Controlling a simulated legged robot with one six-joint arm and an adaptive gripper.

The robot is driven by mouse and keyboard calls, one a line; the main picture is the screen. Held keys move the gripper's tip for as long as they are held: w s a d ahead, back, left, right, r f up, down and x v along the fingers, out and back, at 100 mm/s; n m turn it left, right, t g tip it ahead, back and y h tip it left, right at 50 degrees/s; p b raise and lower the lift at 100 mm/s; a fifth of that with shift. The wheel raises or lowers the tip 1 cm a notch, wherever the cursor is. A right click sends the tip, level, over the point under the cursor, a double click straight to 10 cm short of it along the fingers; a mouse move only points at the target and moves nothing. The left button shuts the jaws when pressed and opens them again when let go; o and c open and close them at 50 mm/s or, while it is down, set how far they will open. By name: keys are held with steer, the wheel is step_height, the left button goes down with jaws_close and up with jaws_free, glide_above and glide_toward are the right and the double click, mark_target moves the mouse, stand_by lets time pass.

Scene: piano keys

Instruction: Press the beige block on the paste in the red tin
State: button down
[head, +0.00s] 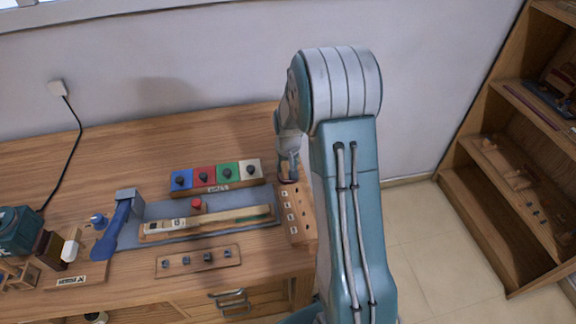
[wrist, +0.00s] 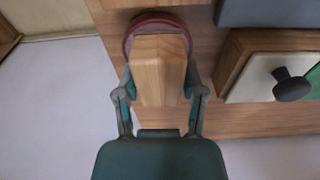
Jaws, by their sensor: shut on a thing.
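My gripper (head: 289,168) is at the right end of the workbench, pointing down beside the row of coloured blocks. In the wrist view my gripper (wrist: 160,88) is shut on the beige block (wrist: 160,66), with one finger on each side. The red tin (wrist: 133,33) shows as a round red rim around the far end of the block. The block overlaps the tin in this view and hides most of its inside, so the paste and any contact with it cannot be made out. In the head view the block and tin are mostly hidden at the gripper.
Blue, red, green and cream blocks with black knobs (head: 216,177) stand left of my gripper. A wooden rack with white squares (head: 296,215) lies in front of it. A long piano key (head: 235,220) lies on a grey mat (head: 165,208). A blue tool (head: 118,228) is farther left.

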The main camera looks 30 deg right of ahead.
mark_target(287, 163)
steer(key=shift+f, duration=0.1)
steer(key=shift+d+f, duration=0.2)
steer(key=shift+d, duration=0.05)
steer(key=shift+a, duration=0.2)
stand_by(0.4)
steer(key=shift+f, duration=0.15)
stand_by(0.5)
steer(key=shift+r, duration=3.55)
